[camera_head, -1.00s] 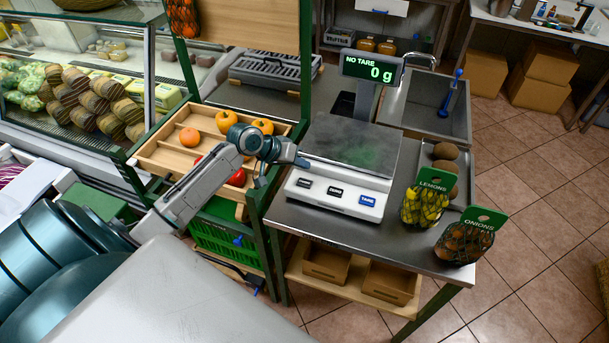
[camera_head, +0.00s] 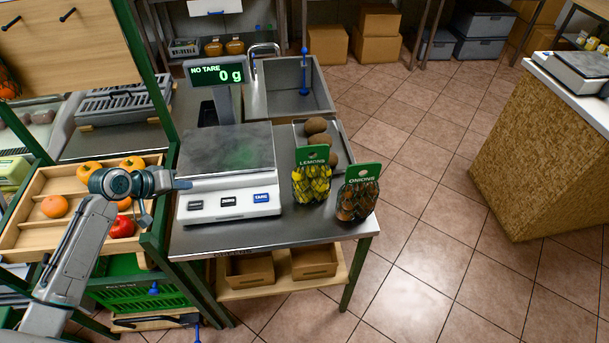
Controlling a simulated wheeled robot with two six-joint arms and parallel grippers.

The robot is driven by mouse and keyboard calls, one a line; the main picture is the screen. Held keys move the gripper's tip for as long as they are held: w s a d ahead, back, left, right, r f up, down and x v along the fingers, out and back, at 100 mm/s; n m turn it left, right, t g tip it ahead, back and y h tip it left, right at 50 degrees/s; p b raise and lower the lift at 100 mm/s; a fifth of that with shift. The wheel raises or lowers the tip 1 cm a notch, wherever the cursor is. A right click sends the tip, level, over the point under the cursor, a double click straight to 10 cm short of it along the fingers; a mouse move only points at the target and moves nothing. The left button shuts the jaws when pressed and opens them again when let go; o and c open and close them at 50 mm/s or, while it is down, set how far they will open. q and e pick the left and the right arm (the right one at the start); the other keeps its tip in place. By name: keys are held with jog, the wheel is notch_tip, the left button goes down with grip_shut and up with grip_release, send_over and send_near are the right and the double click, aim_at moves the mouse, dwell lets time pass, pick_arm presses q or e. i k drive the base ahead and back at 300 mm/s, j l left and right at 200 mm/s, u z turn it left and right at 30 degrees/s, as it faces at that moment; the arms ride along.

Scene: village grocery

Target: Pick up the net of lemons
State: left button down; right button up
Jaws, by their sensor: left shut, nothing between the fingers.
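The net of lemons (camera_head: 311,184) stands upright on the steel table (camera_head: 300,232), a dark net of yellow lemons under a green card marked LEMONS. It is right of the scale and left of the net of onions (camera_head: 357,198). My left gripper (camera_head: 183,185) is shut and empty, at the left edge of the scale, well left of the lemons. My right gripper is not in view.
The scale (camera_head: 229,182) reads 0 g and stands between my left gripper and the lemons. Brown round produce (camera_head: 318,127) lies on a tray behind the lemons. A wooden fruit tray (camera_head: 27,238) is at left.

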aim_at(315, 181)
jog(key=i+l+u, duration=0.1)
jog(key=l+u, duration=0.15)
jog(key=l, duration=0.6)
jog(key=l+u, duration=0.25)
jog(key=l, duration=0.6)
